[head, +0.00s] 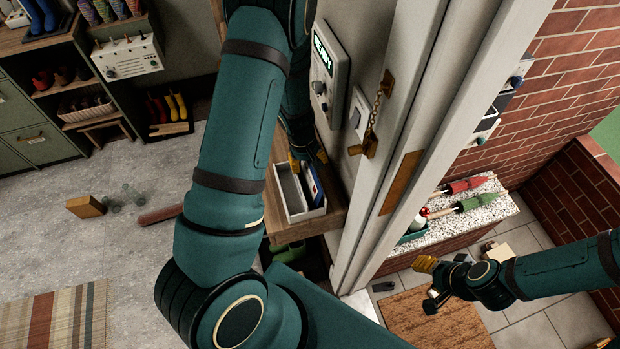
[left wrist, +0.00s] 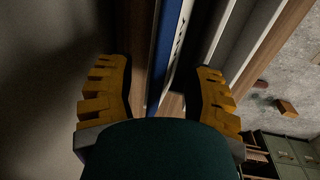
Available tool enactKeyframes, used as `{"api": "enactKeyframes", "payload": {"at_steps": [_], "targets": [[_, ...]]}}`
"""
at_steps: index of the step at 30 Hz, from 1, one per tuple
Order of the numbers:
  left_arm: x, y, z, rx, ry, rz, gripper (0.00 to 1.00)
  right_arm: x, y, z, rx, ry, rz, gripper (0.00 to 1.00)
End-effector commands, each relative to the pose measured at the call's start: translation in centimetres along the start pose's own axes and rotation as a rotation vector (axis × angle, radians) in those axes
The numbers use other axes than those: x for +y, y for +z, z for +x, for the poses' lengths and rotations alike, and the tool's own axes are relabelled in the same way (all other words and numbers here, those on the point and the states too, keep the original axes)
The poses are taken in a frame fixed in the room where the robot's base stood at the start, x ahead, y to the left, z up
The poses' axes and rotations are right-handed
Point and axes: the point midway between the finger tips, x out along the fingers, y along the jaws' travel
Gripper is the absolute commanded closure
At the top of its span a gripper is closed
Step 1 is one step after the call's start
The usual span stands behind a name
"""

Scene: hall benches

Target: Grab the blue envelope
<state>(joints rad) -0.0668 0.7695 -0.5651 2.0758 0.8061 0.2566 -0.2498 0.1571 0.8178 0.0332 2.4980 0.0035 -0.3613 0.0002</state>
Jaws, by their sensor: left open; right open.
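The blue envelope (head: 314,185) stands on edge in a white open box (head: 291,216) on a wooden shelf, beside a white piece. My left gripper (head: 308,159) is open above the far end of the box. In the left wrist view the blue envelope (left wrist: 165,52) runs as a thin blue strip between the two open yellow fingers (left wrist: 160,95), with a pale strip with dark marks beside it. Neither finger visibly grips it. My right gripper (head: 428,282) is open and empty, over the floor beyond the door frame. My left arm covers part of the shelf.
A white door frame (head: 399,130) with a brass latch and chain (head: 372,130) stands close right of the shelf. A wall panel (head: 330,75) reads READY. Beyond the frame are a speckled bench (head: 455,224) and a brick wall (head: 560,75). A cardboard-coloured block (head: 85,206) lies on the floor.

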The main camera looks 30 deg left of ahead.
Motion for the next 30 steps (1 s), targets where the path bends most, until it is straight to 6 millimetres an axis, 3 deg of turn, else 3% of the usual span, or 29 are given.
{"api": "enactKeyframes", "payload": {"at_steps": [26, 30], "targets": [[-0.1, 0.0, 0.46, 0.0, 0.0, 0.0, 0.49, 0.18, 0.05, 0.45, 0.0, 0.0, 0.0, 0.53], [-0.1, 0.0, 0.46, 0.0, 0.0, 0.0, 0.98, 0.18, 0.05, 0.45, 0.0, 0.0, 0.0, 0.53]]}}
